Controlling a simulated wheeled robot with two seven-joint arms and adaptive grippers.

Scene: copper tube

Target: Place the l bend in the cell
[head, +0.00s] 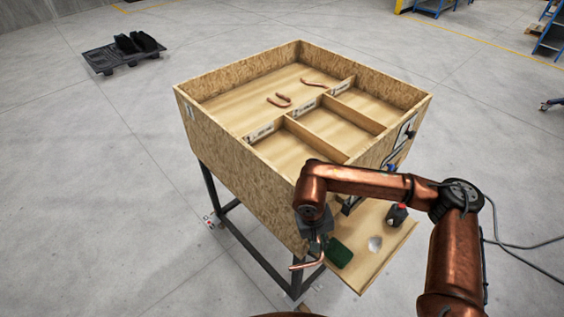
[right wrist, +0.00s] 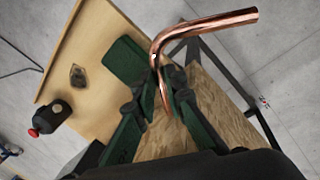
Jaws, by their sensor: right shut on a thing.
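The l bend (head: 307,264), a shiny copper tube with one rounded corner, is held in my right gripper (head: 319,240). In the right wrist view, the right gripper (right wrist: 168,85) has its green fingers closed on one leg of the l bend (right wrist: 205,24), and the other leg sticks out to the upper right. The gripper hangs outside the box's near side, above the small shelf's left edge. The wooden box (head: 235,139) has a large back compartment and several smaller cells (head: 338,128) in front, with white labels on the dividers. My left gripper is not in view.
A U-shaped copper tube (head: 281,101) and a slightly bent one (head: 318,83) lie in the back compartment. The shelf (head: 372,262) bears a green pad (head: 339,253), a pale round item (head: 375,244) and a dark red-topped button (right wrist: 47,120). A black pallet (head: 122,53) stands on the floor.

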